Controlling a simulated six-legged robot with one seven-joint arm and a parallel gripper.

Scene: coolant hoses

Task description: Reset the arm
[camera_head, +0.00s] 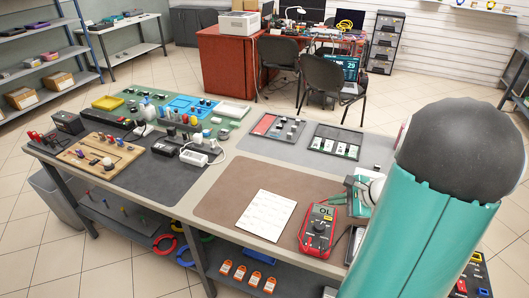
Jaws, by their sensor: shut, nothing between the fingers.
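My arm fills the right side of the head view, with a teal link and a dark rounded joint. What looks like my gripper (352,192) shows beside it, low over the right part of the workbench (222,150), partly hidden behind the arm. It looks shut and empty, near the red multimeter (318,228). I cannot tell whether it touches anything.
A white sheet (266,214) lies on the brown mat (236,190). A wooden board (100,160), a white power brick (194,157) and several small parts crowd the bench's left half. Coiled red (165,243) and blue (184,256) rings sit on the lower shelf. Chairs (333,88) stand behind.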

